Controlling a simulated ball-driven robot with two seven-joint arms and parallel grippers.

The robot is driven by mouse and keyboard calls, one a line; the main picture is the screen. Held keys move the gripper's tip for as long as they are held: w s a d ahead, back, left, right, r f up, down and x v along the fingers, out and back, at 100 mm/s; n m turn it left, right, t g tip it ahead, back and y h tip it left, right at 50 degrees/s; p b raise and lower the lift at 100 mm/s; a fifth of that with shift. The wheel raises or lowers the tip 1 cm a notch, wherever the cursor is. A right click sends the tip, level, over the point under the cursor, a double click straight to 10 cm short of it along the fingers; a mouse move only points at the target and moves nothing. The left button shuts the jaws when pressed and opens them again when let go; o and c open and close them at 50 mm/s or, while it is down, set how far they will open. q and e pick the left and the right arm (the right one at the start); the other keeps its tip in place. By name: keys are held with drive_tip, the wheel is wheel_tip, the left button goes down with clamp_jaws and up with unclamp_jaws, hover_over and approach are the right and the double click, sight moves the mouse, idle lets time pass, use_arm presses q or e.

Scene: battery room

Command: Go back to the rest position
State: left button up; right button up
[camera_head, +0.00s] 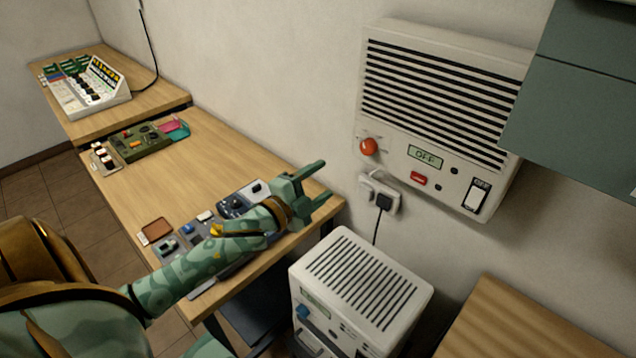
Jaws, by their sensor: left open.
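My left arm, in green camouflage, reaches in from the lower left across the near end of the wooden table (262,163). My left gripper (322,180) is open and empty at the table's right end. Its fingers point right, toward the wall. The arm hides part of a grey panel (240,197) with switches and small parts on the table. My right gripper is not in view.
A vented wall unit (432,110) with a red knob and an "OFF" display hangs right of the gripper. A wall socket (379,194) with a black plug sits below it. A white vented box (362,280) stands below. A green-grey cabinet (585,100) is upper right.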

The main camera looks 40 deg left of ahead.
use_arm(q)
drive_tip(key=shift+f, duration=0.1)
idle(0.4)
drive_tip(key=s+d+f+n+g+y, duration=0.2)
drive_tip(key=s+f+n+g+y, duration=0.25)
drive_tip(key=s, duration=0.65)
drive_tip(key=s+d+f+n+g+y, duration=0.1)
drive_tip(key=s+f+n+g+y, duration=0.2)
drive_tip(key=s+f+n+g, duration=0.5)
drive_tip(key=s+d+f+m+g+h+b, duration=0.1)
drive_tip(key=s+d+f+b, duration=0.15)
drive_tip(key=f, duration=0.75)
drive_tip(key=s+d+f+m+h+b, duration=0.1)
drive_tip(key=s+f, duration=0.2)
drive_tip(key=f, duration=0.8)
drive_tip(key=s+d+f+m+g+h+b, duration=0.1)
drive_tip(key=s+d+f+h+b, duration=0.15)
drive_tip(key=f, duration=0.75)
drive_tip(key=s+a+f+n+g+b, duration=0.1)
drive_tip(key=s+f+n+g+b, duration=0.1)
drive_tip(key=s+f, duration=1.4)
drive_tip(key=s+n, duration=0.1)
drive_tip(key=s, duration=0.1)
drive_tip(key=shift+s+a+f+b, duration=0.2)
drive_tip(key=shift+s+f+b, duration=0.15)
drive_tip(key=shift+s+f, duration=0.05)
